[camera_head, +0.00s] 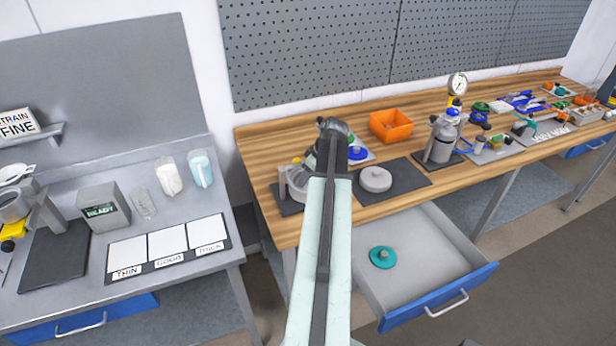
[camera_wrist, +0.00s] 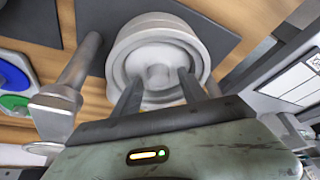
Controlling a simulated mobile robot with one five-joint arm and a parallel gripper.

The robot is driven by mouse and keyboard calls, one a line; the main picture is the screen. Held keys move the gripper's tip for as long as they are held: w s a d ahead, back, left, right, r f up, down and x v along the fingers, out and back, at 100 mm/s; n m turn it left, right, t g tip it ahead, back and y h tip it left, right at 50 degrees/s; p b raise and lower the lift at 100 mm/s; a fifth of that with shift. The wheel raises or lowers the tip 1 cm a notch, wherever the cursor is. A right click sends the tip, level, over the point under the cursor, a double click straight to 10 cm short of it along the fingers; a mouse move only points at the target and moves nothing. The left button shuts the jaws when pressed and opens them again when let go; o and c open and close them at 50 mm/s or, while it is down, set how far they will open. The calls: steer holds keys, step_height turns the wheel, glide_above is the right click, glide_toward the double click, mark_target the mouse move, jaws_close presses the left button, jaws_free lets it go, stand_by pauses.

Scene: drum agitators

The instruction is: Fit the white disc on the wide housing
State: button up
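A pale round housing (camera_head: 297,185) stands on a dark mat at the near left of the wooden bench, partly behind my arm. In the wrist view, a wide pale rim surrounds a white round piece with a raised knob (camera_wrist: 158,76), which looks like the white disc. Whether it is fully seated cannot be told. My gripper (camera_wrist: 160,78) is open, with a finger on each side of the knob and visible gaps. In the head view, my arm hides the fingertips. Another pale round drum (camera_head: 375,179) sits on the mat to the right.
A metal post (camera_wrist: 78,70) stands close beside the housing. A tray with a blue disc (camera_head: 358,153) lies behind my gripper, and an orange bin (camera_head: 390,126) is further back. A teal disc (camera_head: 382,257) lies in the open drawer (camera_head: 430,255) below. A grey bench stands left.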

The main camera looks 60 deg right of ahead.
steer(key=shift+r, duration=0.1)
steer(key=p+v, duration=0.7)
steer(key=shift+s+r, duration=0.2)
steer(key=shift+r, duration=0.05)
stand_by(0.6)
